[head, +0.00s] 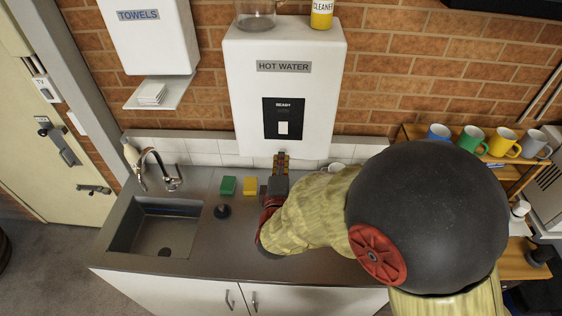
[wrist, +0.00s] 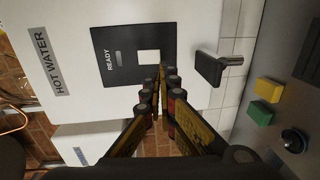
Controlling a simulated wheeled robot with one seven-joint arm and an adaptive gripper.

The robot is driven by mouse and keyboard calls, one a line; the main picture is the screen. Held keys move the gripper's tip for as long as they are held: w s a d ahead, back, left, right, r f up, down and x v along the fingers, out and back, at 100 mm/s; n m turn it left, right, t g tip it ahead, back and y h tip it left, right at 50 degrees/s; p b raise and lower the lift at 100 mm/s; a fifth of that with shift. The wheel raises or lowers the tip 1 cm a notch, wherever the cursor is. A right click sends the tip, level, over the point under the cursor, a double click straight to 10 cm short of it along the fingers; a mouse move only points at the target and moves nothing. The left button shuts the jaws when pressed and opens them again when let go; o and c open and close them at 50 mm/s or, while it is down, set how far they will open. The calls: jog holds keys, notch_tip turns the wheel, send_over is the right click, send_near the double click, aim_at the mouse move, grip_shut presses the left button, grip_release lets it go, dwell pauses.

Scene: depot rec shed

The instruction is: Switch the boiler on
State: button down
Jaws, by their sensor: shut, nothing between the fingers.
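The boiler (head: 240,88) is a white wall box labelled HOT WATER; it also fills much of the wrist view (wrist: 170,25). Its black panel (head: 271,110) carries the word READY and a pale square switch (head: 283,128). In the wrist view the switch (wrist: 149,57) shows just beyond my fingertips, and the small indicator window (wrist: 118,58) looks dark. My gripper (head: 281,157) is shut and empty, at the boiler's lower front edge and below the switch in the head view. I cannot tell whether the fingertips (wrist: 164,72) touch anything.
A black tap (wrist: 208,68) juts out by the boiler's bottom. Green (head: 228,185) and yellow (head: 250,186) sponges lie on the counter left of my gripper, near the sink (head: 150,235). A glass jug (head: 256,14) and cleaner bottle (head: 322,13) stand on the boiler.

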aim_at(284, 133)
jog(key=w, duration=0.6)
jog(key=w+f, duration=0.1)
jog(key=w, duration=0.2)
jog(key=shift+w+d+f, duration=0.1)
jog(key=shift+w+d, duration=0.1)
jog(key=shift+w, duration=0.35)
jog(key=shift+w+f, duration=0.25)
jog(key=shift+w, duration=0.15)
jog(key=shift+s+d, duration=0.1)
